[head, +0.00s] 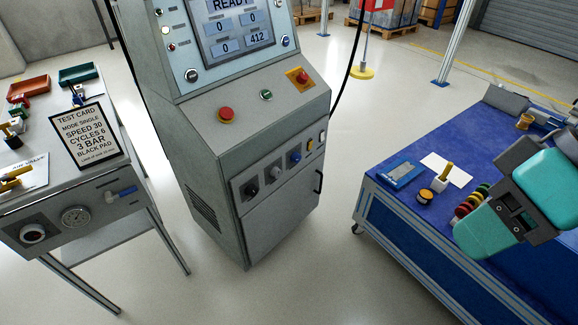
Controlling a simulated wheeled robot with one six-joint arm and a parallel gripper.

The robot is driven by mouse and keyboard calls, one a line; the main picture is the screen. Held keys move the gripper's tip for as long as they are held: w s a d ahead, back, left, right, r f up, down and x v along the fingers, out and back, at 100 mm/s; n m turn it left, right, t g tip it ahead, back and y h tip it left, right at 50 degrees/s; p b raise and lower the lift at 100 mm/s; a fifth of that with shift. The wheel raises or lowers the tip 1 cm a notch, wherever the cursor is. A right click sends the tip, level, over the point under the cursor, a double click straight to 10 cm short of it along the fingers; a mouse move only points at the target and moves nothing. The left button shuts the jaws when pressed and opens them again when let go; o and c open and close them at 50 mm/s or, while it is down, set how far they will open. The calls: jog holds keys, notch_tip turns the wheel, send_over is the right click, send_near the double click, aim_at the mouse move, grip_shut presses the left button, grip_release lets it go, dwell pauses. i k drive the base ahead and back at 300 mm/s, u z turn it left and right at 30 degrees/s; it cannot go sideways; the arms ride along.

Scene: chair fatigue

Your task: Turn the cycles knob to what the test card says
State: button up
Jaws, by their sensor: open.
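The test card (88,134) stands on the left bench and reads mode single, speed 30, cycles 6, 3 bar, black pad. The grey control cabinet (215,150) stands in the middle. Its lower front panel carries a black knob (251,188), a grey knob (275,173) and a blue knob (295,158). Their labels are too small to read, so I cannot tell which is the cycles knob. The screen (232,25) shows READY, several zeros and 412. My gripper (515,215) is open over the blue bench at the right, well apart from the cabinet.
A red button (227,114), a green button (266,95) and a red switch on yellow (300,77) sit on the sloping console. The blue bench (405,235) holds small parts. Floor before the cabinet is clear.

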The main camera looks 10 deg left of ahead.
aim_at(295, 158)
jog(key=u, duration=0.05)
jog(key=i, duration=1.2)
jog(key=z, duration=0.55)
